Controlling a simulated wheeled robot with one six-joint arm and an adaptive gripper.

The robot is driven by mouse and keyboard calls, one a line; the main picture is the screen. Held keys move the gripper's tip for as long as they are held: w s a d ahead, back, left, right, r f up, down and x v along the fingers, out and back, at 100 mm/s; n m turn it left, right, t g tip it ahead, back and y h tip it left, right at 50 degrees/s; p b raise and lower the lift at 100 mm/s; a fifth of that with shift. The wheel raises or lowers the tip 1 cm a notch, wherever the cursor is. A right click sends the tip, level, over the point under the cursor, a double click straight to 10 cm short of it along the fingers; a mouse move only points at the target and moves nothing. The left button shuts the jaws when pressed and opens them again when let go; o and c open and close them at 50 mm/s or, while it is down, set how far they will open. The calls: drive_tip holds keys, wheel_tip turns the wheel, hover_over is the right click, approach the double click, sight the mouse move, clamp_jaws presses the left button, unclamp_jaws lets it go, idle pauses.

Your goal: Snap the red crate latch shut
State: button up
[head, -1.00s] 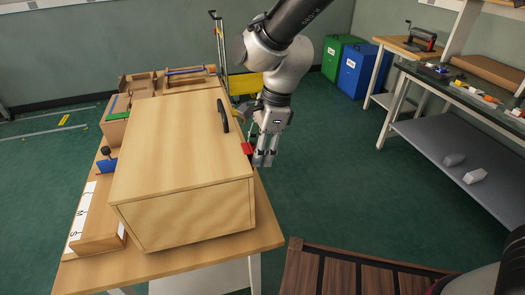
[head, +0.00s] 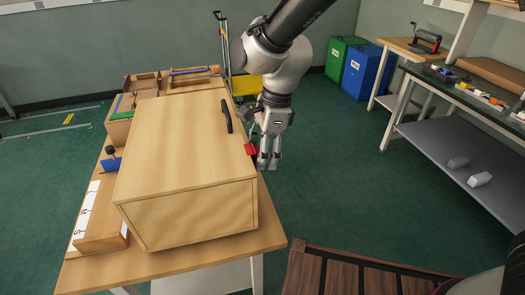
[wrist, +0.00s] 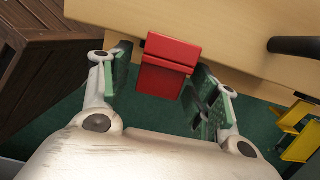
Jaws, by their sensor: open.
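The red latch (wrist: 168,66) shows in the wrist view on the side of a light wooden crate (wrist: 225,25). Its lower part tilts out from the crate wall, with a seam across it. In the head view the latch (head: 251,149) is a small red piece at the crate's right edge, and the crate (head: 185,150) stands on a wooden table. My gripper (wrist: 160,85) is open, one finger on each side of the latch, with nothing held. In the head view my gripper (head: 269,160) points down beside the crate's right side. Whether a finger touches the latch I cannot tell.
A black handle (head: 226,116) sits on the crate's top near the right edge. The wooden table (head: 180,262) extends slightly past the crate. A dark slatted wooden piece (head: 350,272) stands at the front. The green floor right of my gripper is clear.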

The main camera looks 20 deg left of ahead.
drive_tip(key=shift+r, duration=0.1)
drive_tip(key=v, duration=1.2)
